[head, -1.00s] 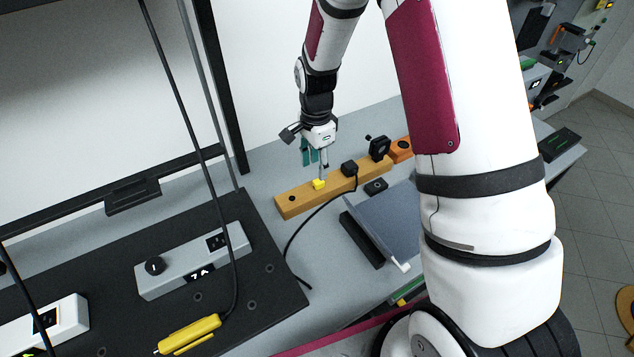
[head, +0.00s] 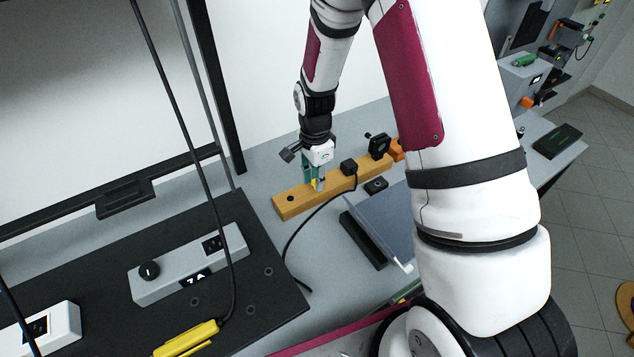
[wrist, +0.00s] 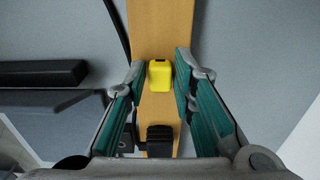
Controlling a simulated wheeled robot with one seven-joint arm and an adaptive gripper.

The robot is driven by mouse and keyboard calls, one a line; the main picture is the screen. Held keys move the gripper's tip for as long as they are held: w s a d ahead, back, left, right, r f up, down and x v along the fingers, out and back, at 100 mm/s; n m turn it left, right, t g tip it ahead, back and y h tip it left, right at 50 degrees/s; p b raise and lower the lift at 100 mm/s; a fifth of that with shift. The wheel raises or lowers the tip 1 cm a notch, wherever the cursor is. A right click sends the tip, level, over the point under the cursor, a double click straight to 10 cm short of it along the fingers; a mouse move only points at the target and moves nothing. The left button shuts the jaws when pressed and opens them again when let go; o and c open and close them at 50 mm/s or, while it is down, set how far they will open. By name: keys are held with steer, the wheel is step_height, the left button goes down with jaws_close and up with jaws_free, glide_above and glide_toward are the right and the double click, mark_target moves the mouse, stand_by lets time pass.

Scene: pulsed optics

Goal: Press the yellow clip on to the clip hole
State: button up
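The yellow clip (head: 313,184) sits on the wooden bar (head: 302,207), mostly hidden behind my gripper's fingers in the head view. In the wrist view the yellow clip (wrist: 160,75) lies between the two teal-padded fingers. My gripper (head: 316,186) points down over the bar, its fingers low on either side of the clip. In the wrist view my gripper (wrist: 160,68) is open, with a gap on each side of the clip. A dark round hole (head: 291,198) shows in the bar, left of the clip; I take it for the clip hole.
A black plug block (head: 349,167) with a cable stands on the bar right of the clip. A black mount (head: 379,146) and an orange block (head: 397,149) stand beyond it. A grey-blue panel (head: 385,222) lies in front. A black breadboard (head: 262,300) is at left.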

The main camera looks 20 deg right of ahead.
jaws_close()
steer(key=shift+r+p, duration=0.75)
steer(key=shift+r, duration=2.45)
